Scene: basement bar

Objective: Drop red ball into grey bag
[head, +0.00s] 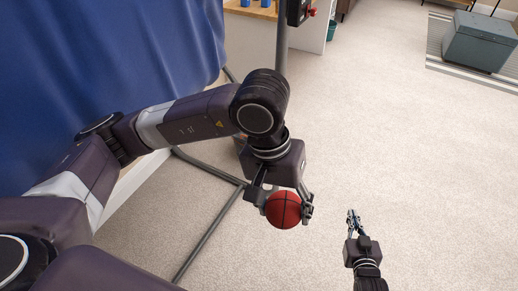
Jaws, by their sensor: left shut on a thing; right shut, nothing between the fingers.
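A red ball (284,209) with dark seam lines is in the middle of the head view. My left gripper (285,206) is shut on it, with one finger on each side, and holds it above the carpet. My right gripper (353,217) is shut and empty, low in the view to the right of the ball and apart from it. I see no grey bag in this view.
A blue curtain (100,60) hangs on the left by a grey metal frame (208,233) on the floor. A white counter (305,30) stands at the back. A grey-green chest (480,40) sits on a rug (440,62) far right. Carpet (420,150) between is clear.

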